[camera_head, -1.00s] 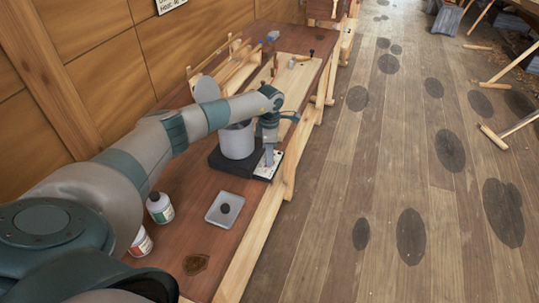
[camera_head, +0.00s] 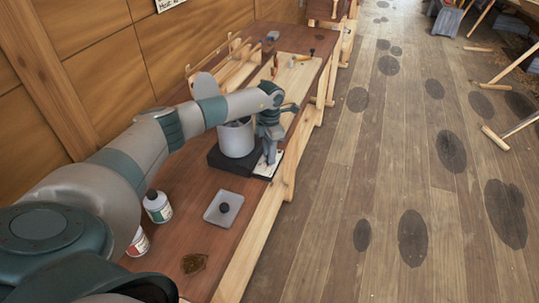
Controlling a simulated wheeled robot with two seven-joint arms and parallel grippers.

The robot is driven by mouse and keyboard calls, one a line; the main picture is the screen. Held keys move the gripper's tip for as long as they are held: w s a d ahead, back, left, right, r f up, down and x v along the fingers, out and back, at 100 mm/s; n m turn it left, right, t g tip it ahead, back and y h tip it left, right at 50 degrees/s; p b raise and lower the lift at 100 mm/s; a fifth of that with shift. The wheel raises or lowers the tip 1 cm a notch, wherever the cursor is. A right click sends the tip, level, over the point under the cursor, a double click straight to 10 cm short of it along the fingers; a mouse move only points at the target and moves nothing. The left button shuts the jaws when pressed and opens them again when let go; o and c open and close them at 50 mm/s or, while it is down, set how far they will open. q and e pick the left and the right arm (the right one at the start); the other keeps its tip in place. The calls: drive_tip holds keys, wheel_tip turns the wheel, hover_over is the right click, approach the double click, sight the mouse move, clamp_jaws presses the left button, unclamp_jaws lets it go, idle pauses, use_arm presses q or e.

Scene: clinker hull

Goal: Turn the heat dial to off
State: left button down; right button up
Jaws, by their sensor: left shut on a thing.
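The heat dial is on the pale front panel (camera_head: 268,165) of a dark heater base (camera_head: 222,161) on the bench. A grey pot (camera_head: 237,139) stands on that base. My left gripper (camera_head: 270,159) points down at the panel and is shut on the dial, which its fingers mostly hide. The dial's setting cannot be read. My right gripper is not in view.
Long timber pieces and tools lie behind the heater.

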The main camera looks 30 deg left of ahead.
use_arm(q)
drive_tip(key=c, duration=1.5)
unclamp_jaws()
drive_tip(key=shift+r, duration=0.15)
drive_tip(key=shift+r+b, duration=0.4)
drive_tip(key=shift+r, duration=0.2)
wheel_tip(320, 180, up, 16)
drive_tip(key=b, duration=0.5)
